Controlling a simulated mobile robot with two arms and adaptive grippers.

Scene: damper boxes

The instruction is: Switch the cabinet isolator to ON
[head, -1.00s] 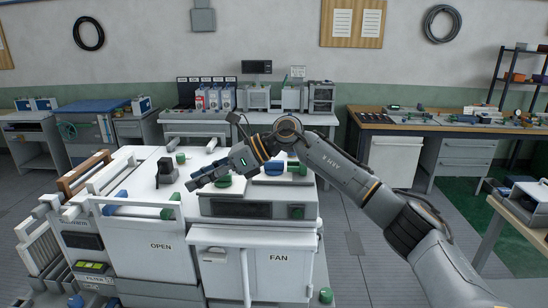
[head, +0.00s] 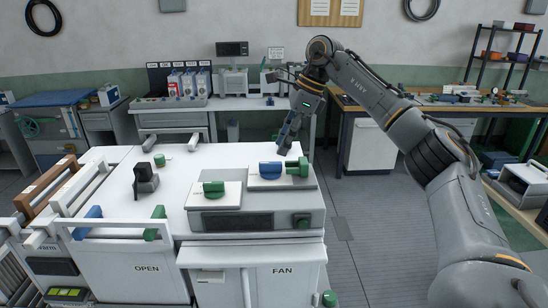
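The white cabinet (head: 225,158) stands in front of me, with "OPEN" and "FAN" on its front. A black upright handle (head: 145,180) stands on its top at the left. A green knob (head: 213,188) and a blue knob (head: 270,170) sit on the raised panel at the right, with a green cylindrical part (head: 300,167) beside the blue one. I cannot tell which of these is the isolator, nor read an ON mark. My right gripper (head: 286,143) points down above the back right of the cabinet, apart from the knobs. Its finger opening is unclear. My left gripper is out of view.
A bench with equipment (head: 245,103) stands behind, and a wooden-topped workbench (head: 430,105) at the right. Grey floor (head: 375,215) is clear right of the cabinet.

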